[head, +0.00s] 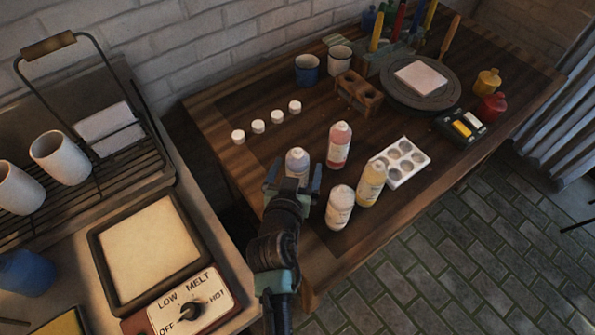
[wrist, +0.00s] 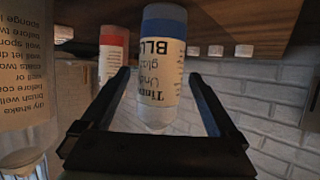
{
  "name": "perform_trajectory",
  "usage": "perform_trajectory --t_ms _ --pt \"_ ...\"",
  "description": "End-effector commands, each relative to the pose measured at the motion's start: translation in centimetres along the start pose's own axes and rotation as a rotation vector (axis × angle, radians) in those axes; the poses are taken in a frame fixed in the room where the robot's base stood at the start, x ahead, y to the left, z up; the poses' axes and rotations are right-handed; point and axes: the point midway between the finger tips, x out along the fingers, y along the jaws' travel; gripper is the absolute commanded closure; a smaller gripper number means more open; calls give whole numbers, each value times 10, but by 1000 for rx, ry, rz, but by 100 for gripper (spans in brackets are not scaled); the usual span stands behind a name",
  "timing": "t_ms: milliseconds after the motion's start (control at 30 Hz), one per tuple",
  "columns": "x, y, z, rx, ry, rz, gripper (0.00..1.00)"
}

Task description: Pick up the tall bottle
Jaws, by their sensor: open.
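Several bottles stand on the wooden table (head: 225,110). The one at my gripper (head: 294,182) is pale with a blue band, and the head view shows its top (head: 297,158). In the wrist view, which is upside down, this bottle (wrist: 160,60) shows a label with "BL" and lies between the open fingers (wrist: 160,85). I cannot tell if they touch it. Nearby stand a red-banded bottle (head: 339,146), a yellow bottle (head: 371,184) and a whitish bottle (head: 340,207). The bottles look similar in height. My arm hides the lower part of the blue-banded bottle.
Several small white caps (head: 258,126) stand in a row behind the bottles. A white palette (head: 405,163) lies to the right. Two mugs (head: 307,69), a wooden holder (head: 357,93) and a turntable (head: 385,92) stand behind. A counter with a hot tray (head: 148,250) is at left.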

Motion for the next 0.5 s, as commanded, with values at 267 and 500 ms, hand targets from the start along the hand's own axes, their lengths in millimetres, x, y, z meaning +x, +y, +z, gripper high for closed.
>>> perform_trajectory --t_ms 267,500 --pt "8 1 0 1 0 1 5" --pt "7 0 0 1 0 1 34"
